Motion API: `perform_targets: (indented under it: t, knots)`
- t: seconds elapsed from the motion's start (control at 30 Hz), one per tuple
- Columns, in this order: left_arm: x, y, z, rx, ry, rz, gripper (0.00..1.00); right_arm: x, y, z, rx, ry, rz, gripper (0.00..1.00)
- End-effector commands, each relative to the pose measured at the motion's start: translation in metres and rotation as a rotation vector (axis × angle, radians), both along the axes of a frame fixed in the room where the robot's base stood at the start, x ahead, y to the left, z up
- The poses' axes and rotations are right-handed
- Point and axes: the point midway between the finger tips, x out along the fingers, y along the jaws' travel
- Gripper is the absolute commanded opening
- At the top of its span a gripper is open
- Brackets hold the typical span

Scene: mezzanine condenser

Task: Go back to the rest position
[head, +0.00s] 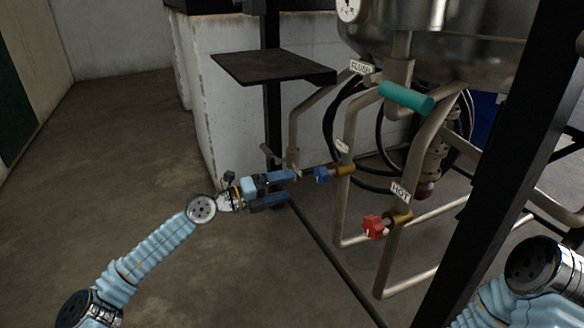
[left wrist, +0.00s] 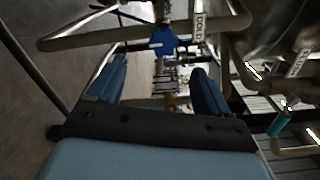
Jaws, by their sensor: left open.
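My left gripper (head: 291,187) is open and empty in the head view, with its two blue fingers pointing right. It is just left of the blue valve knob (head: 322,175), with a small gap in the picture. In the left wrist view the open fingers (left wrist: 160,85) frame the blue knob (left wrist: 163,41), which lies beyond them. My left arm stretches in from the lower left. My right arm shows at the lower right, but its gripper is outside the view.
A red knob (head: 373,228) sits by the HOT label (head: 400,193). A teal handle (head: 405,97) is near the FLUSH label (head: 362,68), under the steel vessel (head: 450,45). A dark shelf (head: 272,67) and black post (head: 500,170) stand nearby. The floor (head: 110,150) at left is clear.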

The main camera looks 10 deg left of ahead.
Motion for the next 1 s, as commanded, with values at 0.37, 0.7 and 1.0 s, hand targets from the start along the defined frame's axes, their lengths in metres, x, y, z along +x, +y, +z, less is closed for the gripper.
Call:
perform_targets:
  t: [0.37, 0.7, 1.0]
  knots:
    - [-0.078, -0.164, -0.130, 0.794, -0.458, -0.381, 0.79, -0.001, 0.002, 0.037, 0.001, -0.001, 0.003, 0.43]
    - [-0.233, -0.148, -0.263, 1.420, -1.476, -1.206, 0.79, -0.002, 0.004, 0.083, 0.002, -0.002, 0.008, 0.43]
    - [-0.310, -0.055, -0.272, 1.308, -2.151, -1.758, 0.79, -0.003, 0.006, 0.107, 0.002, -0.002, 0.011, 0.43]
